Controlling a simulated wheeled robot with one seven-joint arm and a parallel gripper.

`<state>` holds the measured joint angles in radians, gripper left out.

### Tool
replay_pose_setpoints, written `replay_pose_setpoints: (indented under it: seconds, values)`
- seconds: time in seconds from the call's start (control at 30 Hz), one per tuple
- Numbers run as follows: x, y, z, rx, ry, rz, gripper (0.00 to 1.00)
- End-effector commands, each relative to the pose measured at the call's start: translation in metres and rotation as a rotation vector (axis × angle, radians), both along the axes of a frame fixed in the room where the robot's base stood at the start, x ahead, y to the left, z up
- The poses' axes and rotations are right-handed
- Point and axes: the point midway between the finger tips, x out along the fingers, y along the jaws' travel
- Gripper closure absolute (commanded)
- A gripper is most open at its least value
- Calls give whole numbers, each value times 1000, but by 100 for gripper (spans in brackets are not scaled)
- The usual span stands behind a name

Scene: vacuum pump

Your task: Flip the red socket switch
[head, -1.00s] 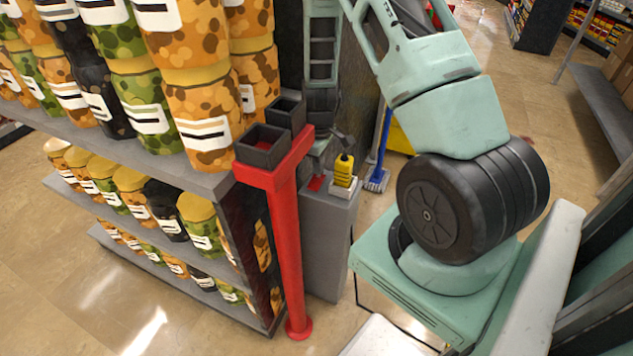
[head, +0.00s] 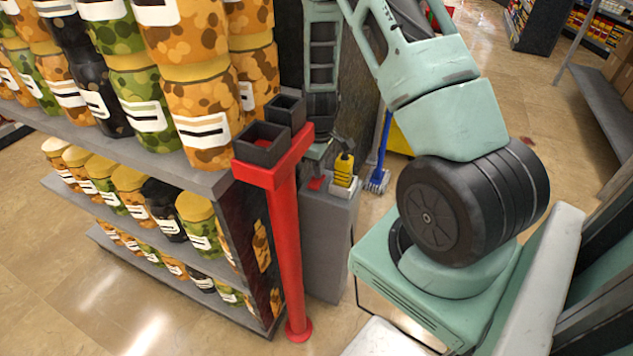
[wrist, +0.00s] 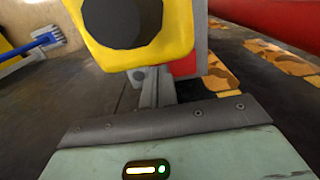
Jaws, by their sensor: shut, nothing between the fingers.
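A red patch (head: 316,184) shows on top of the grey pedestal (head: 326,225) in the head view; it looks like the red socket switch, but its lever position is too small to tell. A yellow and black device (head: 343,168) stands just right of it in a pale holder. My gripper (head: 313,171) is shut and empty, pointing down close above the red patch; contact cannot be told. In the wrist view my gripper (wrist: 160,88) is below a yellow body with a dark round face (wrist: 125,22). A red surface (wrist: 185,66) shows partly hidden behind them.
A red post (head: 287,235) with dark square cups (head: 262,143) stands left of the pedestal. A shelf of jars (head: 205,190) fills the left side. A blue broom (head: 380,160) stands behind at right, with open floor beyond.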

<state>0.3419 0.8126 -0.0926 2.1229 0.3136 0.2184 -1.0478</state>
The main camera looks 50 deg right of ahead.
Motion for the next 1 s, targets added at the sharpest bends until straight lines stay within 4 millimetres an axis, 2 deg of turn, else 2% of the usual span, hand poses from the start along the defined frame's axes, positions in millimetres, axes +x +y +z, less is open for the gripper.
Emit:
replay_pose_setpoints:
  seconds: [0.27, 1.0]
  values:
    - [0, 0, 2, 0, 0, 0, 100]
    - [0, 0, 58, 1, 0, 0, 100]
